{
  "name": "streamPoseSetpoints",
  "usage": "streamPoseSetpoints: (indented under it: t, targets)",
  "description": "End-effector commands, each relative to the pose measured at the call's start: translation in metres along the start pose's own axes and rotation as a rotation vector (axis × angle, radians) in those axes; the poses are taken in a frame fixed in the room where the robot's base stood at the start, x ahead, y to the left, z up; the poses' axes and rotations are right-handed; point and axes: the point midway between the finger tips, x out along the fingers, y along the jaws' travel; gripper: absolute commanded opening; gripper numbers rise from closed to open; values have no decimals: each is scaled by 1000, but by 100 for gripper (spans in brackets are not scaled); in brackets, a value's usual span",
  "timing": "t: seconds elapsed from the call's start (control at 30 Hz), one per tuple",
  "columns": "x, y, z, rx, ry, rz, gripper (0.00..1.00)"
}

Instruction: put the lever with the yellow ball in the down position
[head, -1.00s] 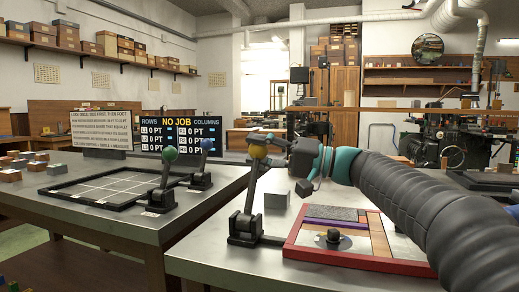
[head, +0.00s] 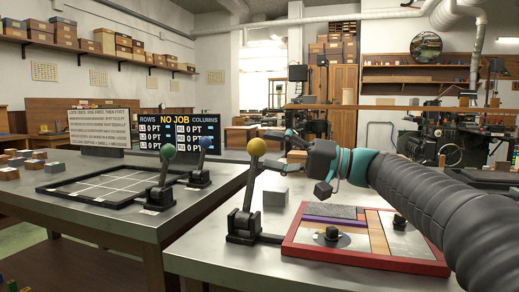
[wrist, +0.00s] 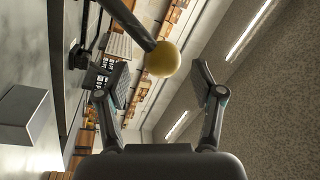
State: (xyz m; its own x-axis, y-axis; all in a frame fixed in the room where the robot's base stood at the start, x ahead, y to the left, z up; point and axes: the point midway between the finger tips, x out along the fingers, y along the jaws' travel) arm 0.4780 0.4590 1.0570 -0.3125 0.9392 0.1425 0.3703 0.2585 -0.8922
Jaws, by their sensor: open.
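The lever with the yellow ball (head: 257,147) stands raised on its dark base (head: 243,228), its shaft leaning slightly right. My gripper (head: 283,142) is just right of the ball in the head view, with a gap between them. In the wrist view the yellow ball (wrist: 162,59) and the upper shaft show between the two spread fingers of my gripper (wrist: 160,78), beyond or near the tips. The fingers do not visibly touch the ball. The lower shaft and base are out of the wrist view.
A green-ball lever (head: 168,151) and a blue-ball lever (head: 205,142) stand on the left table beside a black grid frame (head: 68,196). A red-edged tray (head: 360,260) with blocks and knobs lies right of the yellow lever. A grey block (head: 275,196) sits behind it.

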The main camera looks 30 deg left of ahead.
Motion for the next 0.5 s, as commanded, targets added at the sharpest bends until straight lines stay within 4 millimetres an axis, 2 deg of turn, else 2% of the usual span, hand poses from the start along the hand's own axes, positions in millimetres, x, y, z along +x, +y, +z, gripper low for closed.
streamPoseSetpoints:
  t: [0.03, 0.2, 0.3, 0.5]
  targets:
    - [-13, 0, -1, -1, 4, 2, 67]
    - [-46, 0, -1, -1, 4, 2, 67]
    - [-62, 0, -1, 0, 3, 1, 67]
    - [-80, 0, 0, 0, 2, 1, 67]
